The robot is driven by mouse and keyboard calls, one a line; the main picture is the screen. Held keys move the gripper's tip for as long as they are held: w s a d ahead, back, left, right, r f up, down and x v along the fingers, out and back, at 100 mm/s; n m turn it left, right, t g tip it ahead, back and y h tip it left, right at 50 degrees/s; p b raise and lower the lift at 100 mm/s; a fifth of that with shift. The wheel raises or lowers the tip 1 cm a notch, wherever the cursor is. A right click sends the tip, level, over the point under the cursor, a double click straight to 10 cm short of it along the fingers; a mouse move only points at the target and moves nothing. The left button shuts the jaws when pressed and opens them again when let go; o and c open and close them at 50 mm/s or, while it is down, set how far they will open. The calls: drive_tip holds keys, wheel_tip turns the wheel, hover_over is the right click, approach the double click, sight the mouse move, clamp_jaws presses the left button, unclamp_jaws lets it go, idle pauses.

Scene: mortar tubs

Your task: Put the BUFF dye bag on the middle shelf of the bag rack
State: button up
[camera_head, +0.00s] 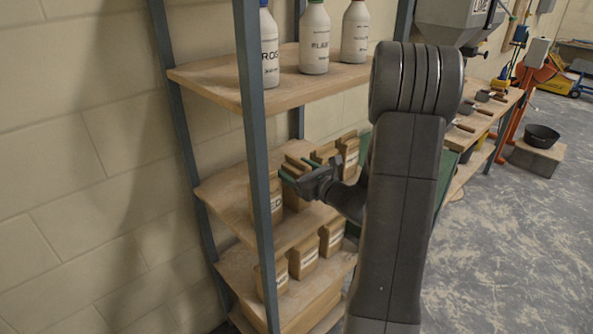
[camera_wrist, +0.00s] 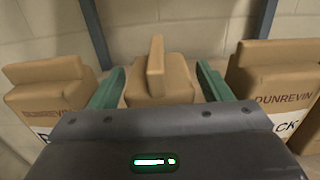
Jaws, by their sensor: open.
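My gripper (camera_head: 300,169) is open at the middle shelf (camera_head: 228,203) of the bag rack. In the wrist view its two green fingers (camera_wrist: 160,88) stand on either side of a brown paper bag (camera_wrist: 172,82) with an upright folded top. That bag's label is hidden behind my gripper, so I cannot tell whether it is the BUFF dye bag. It also shows in the head view, just below the fingers (camera_head: 293,198). A small gap shows by the fingers; I cannot tell whether they touch it.
A bag marked ED (camera_head: 276,205) stands left of it on the middle shelf; a bag ending in CK (camera_wrist: 272,85) stands to its right. The shelf below holds more bags (camera_head: 303,262). White bottles (camera_head: 314,40) stand on the top shelf. Blue-grey posts (camera_head: 256,150) frame the rack.

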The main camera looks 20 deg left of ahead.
drive_tip(key=shift+r, duration=0.15)
drive_tip(key=b+v, duration=0.1)
drive_tip(key=v, duration=1.1)
drive_tip(key=shift+b, duration=0.3)
drive_tip(key=shift+w+a, duration=0.1)
drive_tip(key=shift+a, duration=0.05)
drive_tip(key=p+x, duration=0.1)
drive_tip(key=x, duration=1)
drive_tip(key=shift+a+p, duration=0.35)
drive_tip(key=shift+p, duration=0.05)
drive_tip(key=shift+r, duration=0.45)
drive_tip(key=shift+w, duration=0.1)
drive_tip(key=shift+f, duration=0.1)
